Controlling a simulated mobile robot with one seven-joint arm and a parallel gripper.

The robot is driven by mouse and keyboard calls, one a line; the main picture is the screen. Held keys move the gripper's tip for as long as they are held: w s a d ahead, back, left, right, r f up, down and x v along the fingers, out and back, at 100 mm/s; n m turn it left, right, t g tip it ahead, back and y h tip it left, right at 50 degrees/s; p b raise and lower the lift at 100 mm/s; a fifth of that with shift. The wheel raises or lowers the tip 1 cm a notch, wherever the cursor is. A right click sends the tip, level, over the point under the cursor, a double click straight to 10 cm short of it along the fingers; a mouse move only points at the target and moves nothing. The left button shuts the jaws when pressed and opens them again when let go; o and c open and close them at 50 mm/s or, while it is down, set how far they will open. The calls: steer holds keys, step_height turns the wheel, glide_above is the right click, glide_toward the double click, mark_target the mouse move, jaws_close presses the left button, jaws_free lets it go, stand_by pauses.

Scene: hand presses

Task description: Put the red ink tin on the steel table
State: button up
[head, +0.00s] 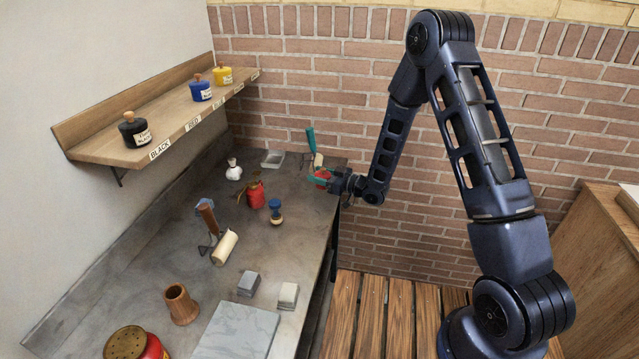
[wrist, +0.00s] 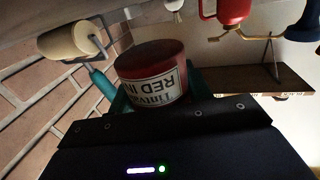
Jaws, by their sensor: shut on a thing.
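The red ink tin (wrist: 150,65) is a short red tin with a dark red top and a white label that reads upside down in the wrist view. My gripper (head: 322,177) is shut on it, with teal fingers on either side of the tin. In the head view the red tin (head: 321,175) shows only in part between the fingers, at the far right edge of the grey table (head: 160,245), which looks like the steel table. Whether the tin touches the tabletop cannot be told.
A roller with a teal handle (head: 311,141) stands just behind my gripper. A red oil can (head: 256,195), a blue-knobbed tool (head: 275,210) and a grey tray (head: 272,159) are nearby. The wooden shelf (head: 175,125) holds black, blue and yellow tins, with a gap over RED.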

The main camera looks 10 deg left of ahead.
steer(key=shift+f, duration=1.6)
steer(key=shift+f, duration=0.15)
steer(key=o, duration=1.1)
steer(key=shift+o, duration=0.2)
steer(key=v, duration=1.2)
